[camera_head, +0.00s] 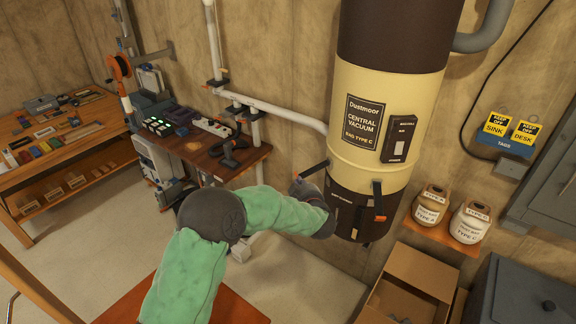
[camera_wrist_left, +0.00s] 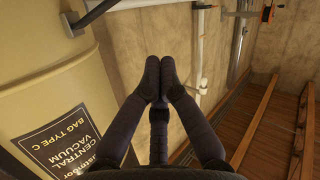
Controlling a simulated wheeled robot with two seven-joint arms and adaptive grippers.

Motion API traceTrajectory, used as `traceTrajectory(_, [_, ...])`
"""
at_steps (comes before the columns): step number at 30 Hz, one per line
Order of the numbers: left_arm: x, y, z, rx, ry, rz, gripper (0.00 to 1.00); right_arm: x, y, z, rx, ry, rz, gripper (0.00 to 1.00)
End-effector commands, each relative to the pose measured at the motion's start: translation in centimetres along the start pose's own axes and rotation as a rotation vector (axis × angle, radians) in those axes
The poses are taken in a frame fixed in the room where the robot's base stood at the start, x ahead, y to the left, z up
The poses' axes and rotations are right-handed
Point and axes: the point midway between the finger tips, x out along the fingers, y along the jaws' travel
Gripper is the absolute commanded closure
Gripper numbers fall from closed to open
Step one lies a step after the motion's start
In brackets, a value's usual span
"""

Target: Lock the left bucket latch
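The central vacuum (camera_head: 350,150) is a cream and dark brown cylinder on the wall, with a dark bucket (camera_head: 348,205) at its bottom. The left bucket latch (camera_head: 314,169) is a dark lever sticking out from the bucket seam toward the left. A dark lever at the upper left of the left wrist view (camera_wrist_left: 98,12) appears to be the same latch. The right latch (camera_head: 377,190) hangs down against the bucket. My left gripper (camera_head: 303,186) is just below the left latch's outer end; its fingertips (camera_wrist_left: 159,72) are together with nothing visible between them. Contact with the latch cannot be told. My right gripper is out of view.
A workbench (camera_head: 215,160) with tools and a white pipe (camera_head: 285,113) stand left of the vacuum. An open cardboard box (camera_head: 420,270) and a shelf with two jars (camera_head: 470,222) are at the right. A grey cabinet (camera_head: 545,190) is at the far right.

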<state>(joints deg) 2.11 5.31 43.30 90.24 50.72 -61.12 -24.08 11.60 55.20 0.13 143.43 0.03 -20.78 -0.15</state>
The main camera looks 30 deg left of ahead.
Motion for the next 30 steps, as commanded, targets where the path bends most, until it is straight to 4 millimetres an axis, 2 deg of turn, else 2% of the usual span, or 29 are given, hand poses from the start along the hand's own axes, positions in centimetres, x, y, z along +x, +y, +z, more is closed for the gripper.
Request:
traceTrajectory(1, [-0.1, 0.1, -0.9, -0.008, 0.01, -0.007, 1.0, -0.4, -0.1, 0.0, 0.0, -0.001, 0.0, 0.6])
traceTrajectory(4, [-0.2, 0.1, -1.6, -0.015, 0.02, -0.016, 1.0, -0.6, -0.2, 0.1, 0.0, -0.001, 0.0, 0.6])
traceTrajectory(17, [0.2, 0.1, -1.6, -0.017, 0.023, -0.018, 1.0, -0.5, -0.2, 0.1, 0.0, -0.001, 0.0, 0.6])
traceTrajectory(23, [2.6, -0.1, -1.6, -0.015, 0.022, -0.019, 1.0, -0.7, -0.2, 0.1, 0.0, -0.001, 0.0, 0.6])
traceTrajectory(30, [7.1, -0.1, -1.7, -0.015, 0.022, -0.02, 1.0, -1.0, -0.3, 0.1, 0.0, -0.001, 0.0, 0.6])
